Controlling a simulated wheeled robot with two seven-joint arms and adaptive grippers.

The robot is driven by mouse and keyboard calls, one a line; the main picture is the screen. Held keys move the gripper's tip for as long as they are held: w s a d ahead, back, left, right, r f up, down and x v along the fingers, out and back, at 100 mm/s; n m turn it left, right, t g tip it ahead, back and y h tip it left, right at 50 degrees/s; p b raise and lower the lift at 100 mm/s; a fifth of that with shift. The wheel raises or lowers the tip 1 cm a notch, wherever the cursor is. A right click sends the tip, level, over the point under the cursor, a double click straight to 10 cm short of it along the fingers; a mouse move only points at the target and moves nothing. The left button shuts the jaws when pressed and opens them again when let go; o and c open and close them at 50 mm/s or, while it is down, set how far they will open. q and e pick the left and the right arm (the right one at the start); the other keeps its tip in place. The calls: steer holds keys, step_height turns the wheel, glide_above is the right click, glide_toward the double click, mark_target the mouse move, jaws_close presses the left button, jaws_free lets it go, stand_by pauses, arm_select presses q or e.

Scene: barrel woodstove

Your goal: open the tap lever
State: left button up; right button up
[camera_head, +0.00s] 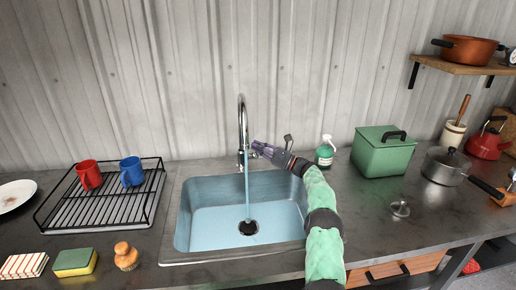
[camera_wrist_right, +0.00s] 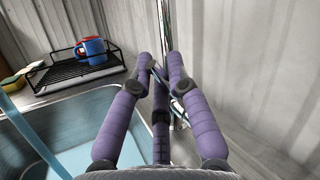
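The chrome tap (camera_head: 243,125) stands behind the sink, and a blue stream of water (camera_head: 246,195) runs from its spout toward the drain. My right gripper (camera_head: 256,149), with purple fingers, is at the right side of the tap's base. In the wrist view its fingertips (camera_wrist_right: 159,62) are apart, with the tap's upright pipe (camera_wrist_right: 164,32) just beyond them. A thin shiny bar, seemingly the tap lever (camera_wrist_right: 178,108), shows between the fingers, partly hidden by them. I cannot tell whether a finger touches it. My left gripper is not in view.
The blue sink (camera_head: 205,220) lies below the tap. A black dish rack (camera_head: 100,215) with a red mug (camera_head: 88,174) and a blue mug (camera_head: 131,171) is at left.

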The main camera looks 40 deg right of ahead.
steer(key=o, duration=0.4)
steer(key=r+v, duration=0.1)
steer(key=v, duration=0.3)
steer(key=r+v, duration=0.1)
steer(key=v, duration=0.4)
steer(key=s+r+v, duration=0.1)
steer(key=v, duration=0.4)
steer(key=shift+s+d+r, duration=0.1)
steer(key=shift+s+d, duration=0.05)
steer(key=shift+d, duration=0.2)
